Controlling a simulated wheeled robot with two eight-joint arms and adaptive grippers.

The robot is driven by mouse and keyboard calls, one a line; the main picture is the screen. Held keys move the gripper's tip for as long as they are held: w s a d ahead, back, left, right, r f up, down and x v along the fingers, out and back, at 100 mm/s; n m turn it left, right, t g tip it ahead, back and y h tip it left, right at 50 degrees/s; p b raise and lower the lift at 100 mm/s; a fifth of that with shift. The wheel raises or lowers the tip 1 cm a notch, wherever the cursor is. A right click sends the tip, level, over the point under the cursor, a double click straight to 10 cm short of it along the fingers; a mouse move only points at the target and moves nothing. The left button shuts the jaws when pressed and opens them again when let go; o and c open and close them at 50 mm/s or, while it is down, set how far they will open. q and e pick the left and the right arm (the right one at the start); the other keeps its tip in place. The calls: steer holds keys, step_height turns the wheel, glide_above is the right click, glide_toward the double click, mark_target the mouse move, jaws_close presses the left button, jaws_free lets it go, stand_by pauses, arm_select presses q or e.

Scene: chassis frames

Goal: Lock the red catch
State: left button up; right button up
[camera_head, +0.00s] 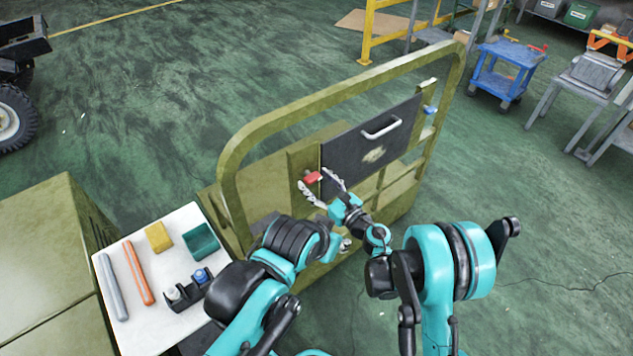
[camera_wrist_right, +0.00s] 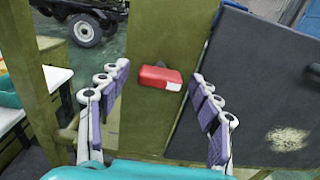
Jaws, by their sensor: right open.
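The red catch (camera_head: 312,177) is a small red block with a pale end, on the olive frame post just left of the dark panel (camera_head: 368,140). It also shows in the right wrist view (camera_wrist_right: 158,77), lying roughly level and pointing right. My right gripper (camera_head: 320,187) is open in front of the catch, with one finger to each side of it. A gap shows between each finger and the catch in the right wrist view. My left arm is bent in front of the frame's lower left. Its gripper is mostly hidden, and its jaws cannot be made out.
A white table (camera_head: 150,335) at the left holds rods, a yellow block, a teal bin and a dark holder. A blue cart (camera_head: 507,55) stands behind on open green floor.

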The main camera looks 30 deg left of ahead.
steer(key=c, duration=1.2)
steer(key=shift+o, duration=0.2)
steer(key=shift+m, duration=0.4)
steer(key=m+b, duration=0.2)
steer(key=m, duration=0.1)
steer(key=shift+f, duration=0.1)
steer(key=m+b, duration=0.2)
steer(key=m, duration=0.4)
steer(key=shift+w, duration=0.1)
steer(key=m, duration=0.3)
steer(key=shift+m+b, duration=0.3)
steer(key=shift+b, duration=0.05)
steer(key=shift+m, duration=2.3)
